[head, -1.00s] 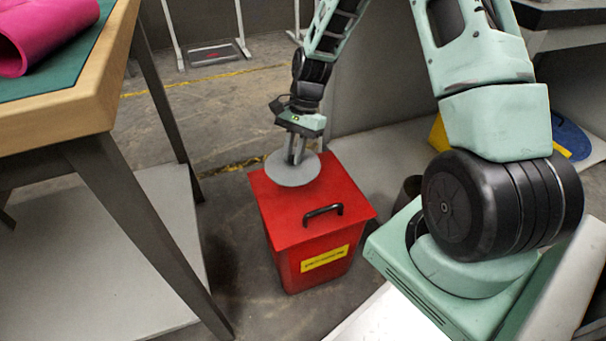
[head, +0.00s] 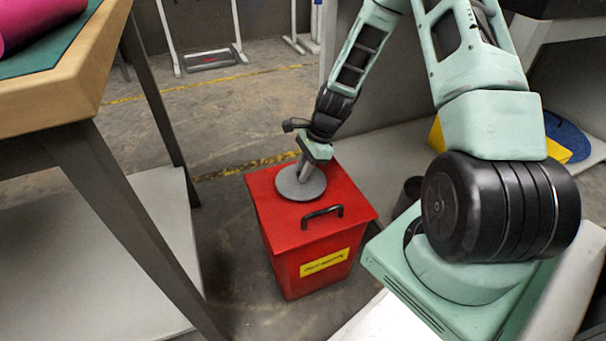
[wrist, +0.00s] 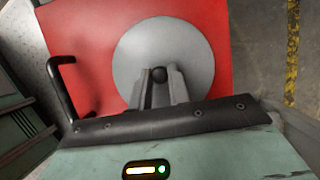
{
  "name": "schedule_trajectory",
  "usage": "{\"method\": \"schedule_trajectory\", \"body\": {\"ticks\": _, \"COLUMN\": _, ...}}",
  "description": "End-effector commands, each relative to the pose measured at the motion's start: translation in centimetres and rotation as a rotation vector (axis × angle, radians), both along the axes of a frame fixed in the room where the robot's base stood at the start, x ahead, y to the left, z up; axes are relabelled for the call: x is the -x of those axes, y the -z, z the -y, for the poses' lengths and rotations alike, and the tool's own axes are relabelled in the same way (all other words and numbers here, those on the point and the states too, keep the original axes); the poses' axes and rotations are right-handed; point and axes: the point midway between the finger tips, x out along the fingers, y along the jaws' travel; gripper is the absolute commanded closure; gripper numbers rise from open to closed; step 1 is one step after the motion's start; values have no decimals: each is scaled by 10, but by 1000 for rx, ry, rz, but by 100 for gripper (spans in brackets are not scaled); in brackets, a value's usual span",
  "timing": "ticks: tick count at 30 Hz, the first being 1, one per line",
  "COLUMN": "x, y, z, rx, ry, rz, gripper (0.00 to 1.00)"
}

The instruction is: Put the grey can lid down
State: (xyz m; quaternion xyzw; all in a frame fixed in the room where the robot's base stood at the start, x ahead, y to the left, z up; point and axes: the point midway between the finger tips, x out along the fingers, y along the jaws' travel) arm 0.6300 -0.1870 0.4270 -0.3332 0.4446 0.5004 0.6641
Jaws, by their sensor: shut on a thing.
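The grey can lid (head: 289,187) is a flat round disc at the far part of the red bin's top in the head view. My gripper (head: 303,176) comes down on it from above and is shut on its small dark knob. The wrist view shows the lid (wrist: 190,50) over the red top, with my gripper's two fingers (wrist: 159,80) on either side of the knob. The lid looks level and touching or very close to the red surface; I cannot tell which.
The red bin (head: 285,232) has a black handle (head: 322,215) near its front edge and a yellow label. A wood-edged table (head: 60,105) stands at the left. A dark cylinder (head: 412,190) stands right of the bin. Floor is open behind the bin.

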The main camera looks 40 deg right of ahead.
Motion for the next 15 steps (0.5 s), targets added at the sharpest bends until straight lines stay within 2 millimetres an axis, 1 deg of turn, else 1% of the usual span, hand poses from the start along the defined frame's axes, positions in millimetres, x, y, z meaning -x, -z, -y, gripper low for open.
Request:
{"method": "schedule_trajectory", "body": {"ticks": 1, "x": 0, "y": 4, "z": 0, "rx": 0, "ry": 0, "rz": 1, "gripper": 100}}
{"method": "schedule_trajectory", "body": {"ticks": 7, "x": -1, "y": 2, "z": 0, "rx": 1, "ry": 0, "rz": 2, "gripper": 100}}
{"method": "schedule_trajectory", "body": {"ticks": 11, "x": 0, "y": 5, "z": 0, "rx": 0, "ry": -1, "rz": 1, "gripper": 100}}
{"method": "schedule_trajectory", "body": {"ticks": 12, "x": 0, "y": 5, "z": 0, "rx": 1, "ry": -1, "rz": 1, "gripper": 76}}
{"method": "schedule_trajectory", "body": {"ticks": 14, "x": 0, "y": 5, "z": 0, "rx": 1, "ry": -1, "rz": 1, "gripper": 60}}
{"method": "schedule_trajectory", "body": {"ticks": 15, "x": 0, "y": 5, "z": 0, "rx": 1, "ry": -1, "rz": 1, "gripper": 60}}
